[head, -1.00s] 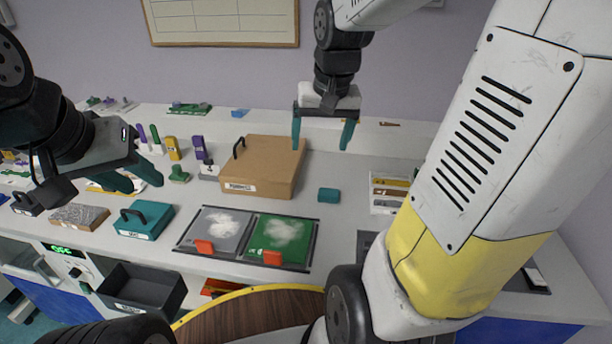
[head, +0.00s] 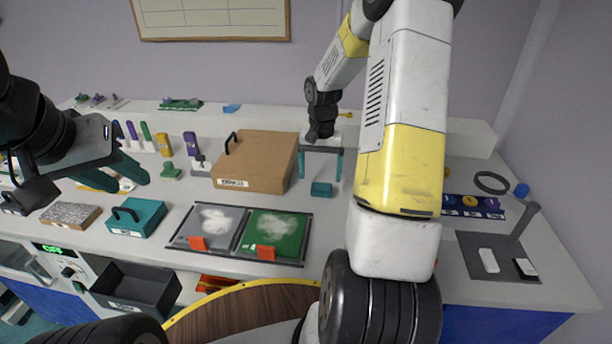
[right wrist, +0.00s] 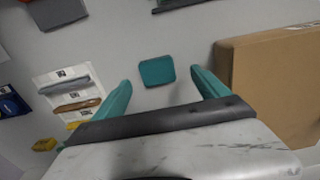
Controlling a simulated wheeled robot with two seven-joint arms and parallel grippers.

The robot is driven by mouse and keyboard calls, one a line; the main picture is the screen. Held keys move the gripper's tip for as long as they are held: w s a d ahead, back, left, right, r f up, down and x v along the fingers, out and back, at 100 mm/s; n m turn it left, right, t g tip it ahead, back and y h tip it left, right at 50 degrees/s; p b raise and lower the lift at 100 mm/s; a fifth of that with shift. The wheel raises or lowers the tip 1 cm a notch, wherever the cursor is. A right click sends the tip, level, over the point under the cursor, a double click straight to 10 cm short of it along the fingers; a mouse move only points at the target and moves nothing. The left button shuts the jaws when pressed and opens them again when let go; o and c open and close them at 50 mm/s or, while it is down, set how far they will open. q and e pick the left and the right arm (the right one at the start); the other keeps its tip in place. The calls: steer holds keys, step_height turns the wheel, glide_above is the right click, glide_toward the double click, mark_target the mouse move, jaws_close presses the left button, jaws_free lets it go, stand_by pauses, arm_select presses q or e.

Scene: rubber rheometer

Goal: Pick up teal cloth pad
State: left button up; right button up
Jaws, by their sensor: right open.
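The teal cloth pad (head: 321,189) lies flat on the white bench, to the right of the brown box. It also shows in the right wrist view (right wrist: 157,71) as a small rounded square. My right gripper (head: 321,179) is open and empty, with its teal fingers above the pad and to either side of it in the head view. In the right wrist view the pad is ahead of the gap between the fingertips (right wrist: 160,82), apart from both. My left gripper (head: 140,178) hangs over the left part of the bench; its fingers look apart with nothing between them.
The brown box (head: 254,170) stands close beside the right gripper. A tray with grey and green panels (head: 240,236) lies in front. A white holder with tools (right wrist: 67,97) is on the pad's other side. A magnifier stand (head: 525,220) stands at the right.

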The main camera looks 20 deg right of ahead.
mark_target(322, 186)
steer(key=f, duration=0.4)
steer(key=shift+d+f, duration=0.3)
steer(key=c, duration=1.4)
steer(key=shift+c, duration=0.2)
steer(key=shift+r, duration=0.1)
steer(key=shift+r, duration=0.6)
step_height(322, 186, up, 2)
steer(key=shift+w+r, duration=0.1)
steer(key=shift+r, duration=0.15)
steer(key=s+a, duration=0.3)
steer(key=a, duration=0.1)
steer(key=s+a, duration=0.3)
steer(key=a, duration=0.1)
steer(key=s+a+r, duration=0.1)
steer(key=s+a, duration=0.3)
steer(key=shift+s+a+r, duration=0.1)
steer(key=shift+a, duration=0.1)
